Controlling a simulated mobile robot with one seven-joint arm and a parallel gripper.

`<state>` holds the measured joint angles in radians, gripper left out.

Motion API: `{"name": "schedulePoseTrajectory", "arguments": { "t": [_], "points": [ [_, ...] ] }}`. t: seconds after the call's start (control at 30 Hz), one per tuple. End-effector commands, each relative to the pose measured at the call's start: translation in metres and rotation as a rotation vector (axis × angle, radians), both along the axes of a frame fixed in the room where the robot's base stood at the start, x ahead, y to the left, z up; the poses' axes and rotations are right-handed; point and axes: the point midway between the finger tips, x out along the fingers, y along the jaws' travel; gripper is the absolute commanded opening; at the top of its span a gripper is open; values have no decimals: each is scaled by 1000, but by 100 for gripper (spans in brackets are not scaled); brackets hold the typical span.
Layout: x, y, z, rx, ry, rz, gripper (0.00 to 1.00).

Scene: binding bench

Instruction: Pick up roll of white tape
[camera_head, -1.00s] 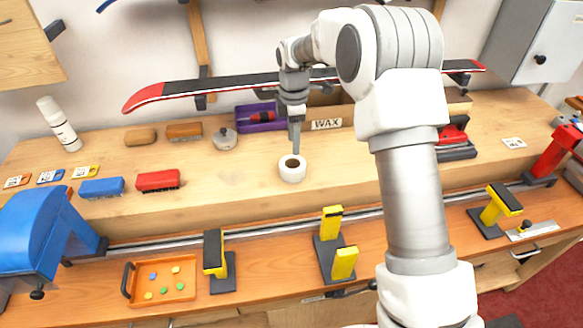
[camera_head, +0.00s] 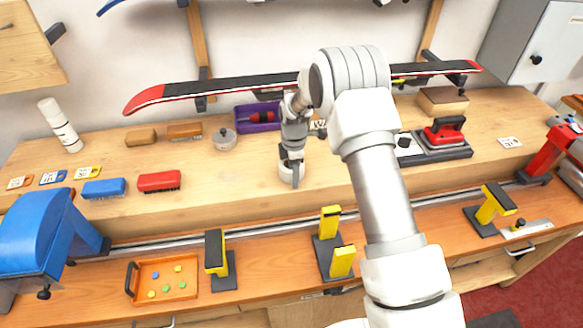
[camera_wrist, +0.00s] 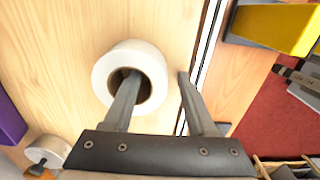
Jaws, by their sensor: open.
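The roll of white tape (camera_wrist: 104,76) lies flat on the wooden bench in the wrist view, its brown core facing up. My gripper (camera_wrist: 157,78) is open. Its left finger overlaps the core hole and appears to reach into it, and its right finger is outside the roll, over the bench on the right. So the roll's right wall shows between the two fingers. In the head view my gripper (camera_head: 292,172) points down at the roll (camera_head: 285,172) and hides part of it. I cannot tell whether a finger touches the tape.
Red (camera_head: 159,181) and blue (camera_head: 102,188) brushes and a lidded tin (camera_head: 224,139) stand left of the roll. A ski (camera_head: 230,85) hangs above the bench behind it. Yellow-and-black clamps (camera_head: 331,225) stand in front. The bench right of the roll is partly clear.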

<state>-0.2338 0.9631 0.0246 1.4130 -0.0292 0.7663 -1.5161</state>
Motion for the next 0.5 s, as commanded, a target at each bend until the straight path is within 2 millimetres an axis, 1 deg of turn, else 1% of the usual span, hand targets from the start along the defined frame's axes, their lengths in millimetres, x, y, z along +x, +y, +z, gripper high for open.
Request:
{"name": "schedulePoseTrajectory", "arguments": {
  "t": [0.17,0.2,0.37,0.5],
  "points": [
    [0,0,-1,0,-1,-1,57],
    [0,0,-1,0,-1,-1,56],
    [0,0,0,0,-1,-1,27],
    [0,0,0,0,-1,-1,2]
  ]
}}
